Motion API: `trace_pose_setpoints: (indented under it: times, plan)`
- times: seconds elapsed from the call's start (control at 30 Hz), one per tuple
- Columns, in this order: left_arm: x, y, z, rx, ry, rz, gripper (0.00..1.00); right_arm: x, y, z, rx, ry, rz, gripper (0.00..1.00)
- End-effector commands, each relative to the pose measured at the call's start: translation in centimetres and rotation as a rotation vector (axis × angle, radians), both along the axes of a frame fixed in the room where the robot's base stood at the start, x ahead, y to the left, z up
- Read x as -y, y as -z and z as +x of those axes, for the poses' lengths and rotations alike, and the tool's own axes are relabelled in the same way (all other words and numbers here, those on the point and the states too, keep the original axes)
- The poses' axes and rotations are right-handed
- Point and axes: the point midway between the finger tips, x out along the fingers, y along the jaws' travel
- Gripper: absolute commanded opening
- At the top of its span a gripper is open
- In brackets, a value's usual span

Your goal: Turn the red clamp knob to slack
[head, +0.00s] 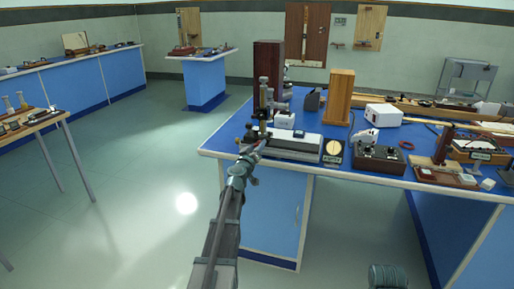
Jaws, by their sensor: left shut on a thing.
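My left gripper (256,148) reaches up to the left front corner of the blue bench (225,152). It is shut at the low front of a dark upright instrument with brass parts (264,103). The red clamp knob does not show clearly; the jaws cover the small part that they hold. The knob's turn position cannot be read.
A grey box (294,146), a round-dial meter (333,151) and a dark control box (379,158) stand right of the gripper. A tall wooden block (340,97) stands behind. Open floor (140,190) lies left of the bench.

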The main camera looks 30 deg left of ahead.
Motion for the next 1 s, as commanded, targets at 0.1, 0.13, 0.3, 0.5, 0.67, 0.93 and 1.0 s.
trace_pose_setpoints:
  times: [0.1,0.13,0.3,0.5,0.67,0.93,1.0]
  plan:
    - [0.0,0.01,-0.02,0.026,0.0,-0.108,0.0,0.0,0.0,0.0,0.0,0.0,0.0,0.8]
    - [0.0,0.01,-0.02,0.033,0.0,-0.136,0.0,0.0,0.0,0.0,0.0,0.0,0.0,0.8]
    - [-0.01,0.01,-0.02,0.07,0.0,-0.293,0.0,0.0,0.0,0.0,0.0,0.0,0.0,0.8]
    - [-0.01,0.01,-0.02,0.115,0.0,-0.477,0.0,0.0,0.01,0.0,0.0,0.0,0.0,0.8]
    - [-0.01,0.01,-0.03,0.149,0.0,-0.62,0.0,0.0,0.01,0.0,0.0,0.0,0.0,0.8]
    - [-0.02,0.01,-0.04,0.199,-0.001,-0.824,0.0,0.0,0.01,0.0,0.0,0.0,0.0,0.8]
    - [-0.03,0.01,-0.04,0.209,-0.001,-0.867,0.0,0.0,0.01,0.0,0.0,0.0,0.0,0.8]
